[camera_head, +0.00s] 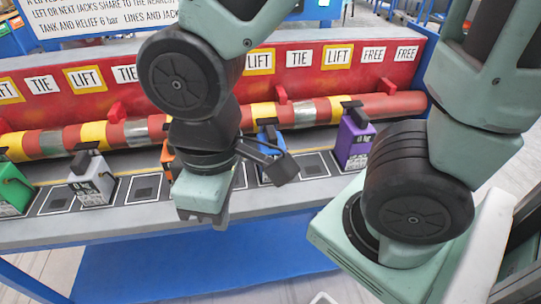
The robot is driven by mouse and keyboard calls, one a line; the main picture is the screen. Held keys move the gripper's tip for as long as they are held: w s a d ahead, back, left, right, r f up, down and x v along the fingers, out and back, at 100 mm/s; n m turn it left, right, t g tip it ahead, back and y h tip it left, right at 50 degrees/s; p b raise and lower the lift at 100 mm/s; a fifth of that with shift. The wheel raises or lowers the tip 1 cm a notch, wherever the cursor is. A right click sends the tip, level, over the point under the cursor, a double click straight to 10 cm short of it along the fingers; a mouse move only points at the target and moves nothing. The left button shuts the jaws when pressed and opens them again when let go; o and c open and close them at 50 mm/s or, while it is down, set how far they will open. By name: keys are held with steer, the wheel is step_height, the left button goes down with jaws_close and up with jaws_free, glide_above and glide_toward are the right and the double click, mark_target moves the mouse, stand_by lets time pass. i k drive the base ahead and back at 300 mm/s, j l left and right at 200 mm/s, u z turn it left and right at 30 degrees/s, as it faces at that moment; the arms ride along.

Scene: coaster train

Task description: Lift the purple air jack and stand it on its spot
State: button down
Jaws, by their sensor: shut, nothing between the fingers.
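The purple air jack (355,143) stands upright at the right of the row on the grey ledge, in front of the red pipe. It has a black top and a pale label low on its front. My gripper (202,219) is shut and empty, pointing down near the front edge of the ledge, well to the left of the purple jack and apart from it. Several dark square spots lie along the ledge, with a bare one (147,187) left of my gripper and another (313,166) left of the purple jack. I cannot tell which spot belongs to the purple jack.
A green jack (13,188), a grey jack (91,183), a partly hidden orange jack (167,157) and a blue jack (266,136) share the ledge. The banded pipe (350,107) and red sign wall (215,75) stand behind. My arm covers part of the middle.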

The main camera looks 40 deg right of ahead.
mark_target(356, 136)
steer(key=z, duration=0.4)
steer(key=j+z, duration=0.1)
steer(key=z, duration=0.3)
steer(key=j+z, duration=0.1)
steer(key=z, duration=0.7)
steer(key=l+u, duration=0.5)
steer(key=l, duration=0.25)
steer(key=i, duration=0.4)
steer(key=k+j+z, duration=0.2)
steer(key=j+z, duration=0.2)
steer(key=j, duration=0.2)
steer(key=k+j+z, duration=0.2)
steer(key=i+j, duration=0.05)
steer(key=i, duration=0.05)
